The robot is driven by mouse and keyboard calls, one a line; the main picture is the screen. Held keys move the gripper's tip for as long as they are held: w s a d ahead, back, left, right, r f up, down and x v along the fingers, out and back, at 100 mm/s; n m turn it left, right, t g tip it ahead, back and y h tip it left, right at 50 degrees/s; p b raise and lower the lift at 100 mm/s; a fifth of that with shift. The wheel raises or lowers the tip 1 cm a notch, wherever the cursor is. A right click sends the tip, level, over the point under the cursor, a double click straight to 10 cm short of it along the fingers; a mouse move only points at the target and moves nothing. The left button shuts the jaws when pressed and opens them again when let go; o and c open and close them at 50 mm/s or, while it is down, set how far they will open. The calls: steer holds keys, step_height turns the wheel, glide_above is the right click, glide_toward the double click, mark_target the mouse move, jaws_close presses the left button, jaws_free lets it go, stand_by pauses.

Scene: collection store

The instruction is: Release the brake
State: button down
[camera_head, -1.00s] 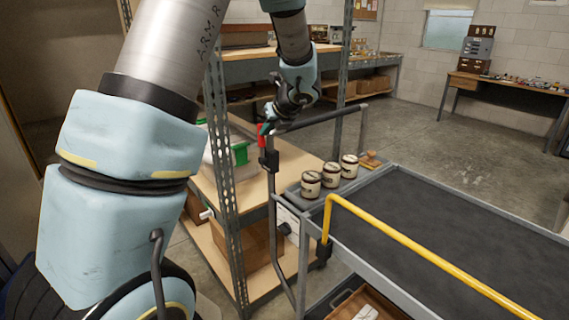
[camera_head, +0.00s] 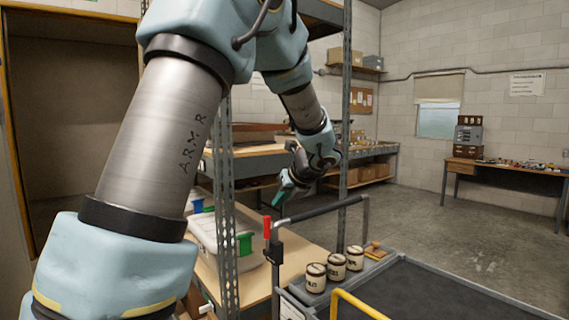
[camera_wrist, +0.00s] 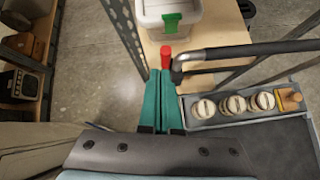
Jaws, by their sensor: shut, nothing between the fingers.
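The brake lever (camera_head: 267,228) has a red grip and stands about upright at the left end of the cart's handle, above a black bracket (camera_head: 274,254). My gripper (camera_head: 279,200) has teal fingers, held together and empty, just above and right of the red grip in the head view. In the wrist view, the red grip (camera_wrist: 166,58) lies just beyond the tips of my gripper (camera_wrist: 160,73). The lever's lower part is hidden there by the fingers. I cannot tell whether the fingertips touch the grip.
The cart's dark push bar (camera_head: 320,210) runs right from the lever. Three labelled tins (camera_head: 336,266) and a wooden stamp-like object (camera_head: 375,250) stand in the cart's end tray. A metal shelf post (camera_head: 226,230) and a white bin with green clips (camera_head: 215,232) are close on the left.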

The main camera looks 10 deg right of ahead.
step_height(320, 180, up, 11)
steer(key=s+b, duration=0.1)
steer(key=s, duration=0.1)
steer(key=shift+s+d, duration=0.35)
steer(key=s+a+f+n+g+h, duration=0.2)
steer(key=s+a+f+n, duration=0.7)
steer(key=n, duration=0.7)
steer(key=s+a+f+n+g+h, duration=0.1)
steer(key=s+a+f+n+g, duration=0.4)
steer(key=s+a+f+n, duration=0.4)
steer(key=a+f+n, duration=0.3)
steer(key=f+n, duration=0.3)
steer(key=n, duration=0.1)
steer(key=shift+s+a+f+h, duration=0.25)
steer(key=shift+s+a+h, duration=0.15)
